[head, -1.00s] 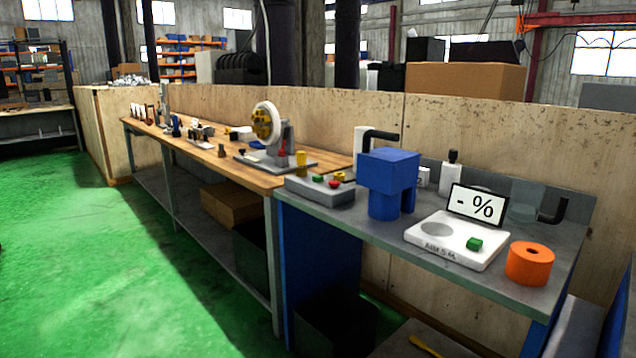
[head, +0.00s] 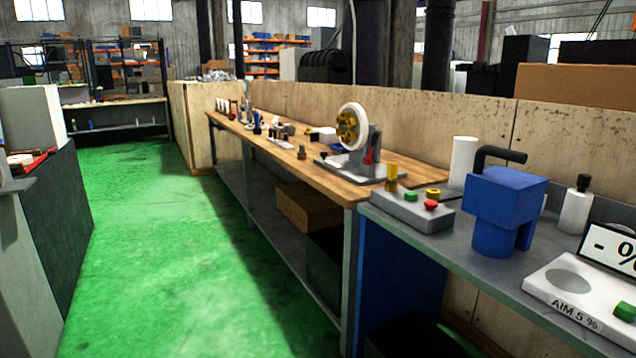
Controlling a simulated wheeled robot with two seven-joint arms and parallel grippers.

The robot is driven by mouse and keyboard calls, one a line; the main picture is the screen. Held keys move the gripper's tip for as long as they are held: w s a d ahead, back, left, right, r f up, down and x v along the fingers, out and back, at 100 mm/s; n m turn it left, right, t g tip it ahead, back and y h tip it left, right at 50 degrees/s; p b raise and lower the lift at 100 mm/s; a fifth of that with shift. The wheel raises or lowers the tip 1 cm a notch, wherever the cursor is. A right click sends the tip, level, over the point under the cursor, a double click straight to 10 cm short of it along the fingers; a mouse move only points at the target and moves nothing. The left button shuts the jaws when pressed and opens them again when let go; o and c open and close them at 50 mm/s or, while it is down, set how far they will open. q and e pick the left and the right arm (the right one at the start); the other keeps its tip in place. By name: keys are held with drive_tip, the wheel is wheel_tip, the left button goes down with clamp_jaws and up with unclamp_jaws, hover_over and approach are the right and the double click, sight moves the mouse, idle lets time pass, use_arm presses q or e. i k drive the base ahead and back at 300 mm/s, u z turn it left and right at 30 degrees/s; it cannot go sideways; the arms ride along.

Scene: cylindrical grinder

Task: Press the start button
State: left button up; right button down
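A grey control box (head: 408,211) sits at the left end of the grey metal bench. On its top are a green button (head: 411,196), a red button (head: 431,204) and yellow parts (head: 391,178). A second green button (head: 624,310) is on the white device marked "AIM 5 %" (head: 556,296) at the right edge. The frame does not label which one is the start button. Neither of my grippers shows in the head view.
A blue machine (head: 506,196) with a black handle stands right of the control box. A wooden bench (head: 330,180) carries a grinding-wheel stand (head: 357,140). Open green floor (head: 150,240) lies left of the benches. A grey cabinet (head: 40,230) stands at far left.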

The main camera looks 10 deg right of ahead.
sight(411, 196)
drive_tip(key=u, duration=0.6)
drive_tip(key=i, duration=1.4)
drive_tip(key=z, duration=0.75)
drive_tip(key=i, duration=1)
drive_tip(key=z, duration=1.05)
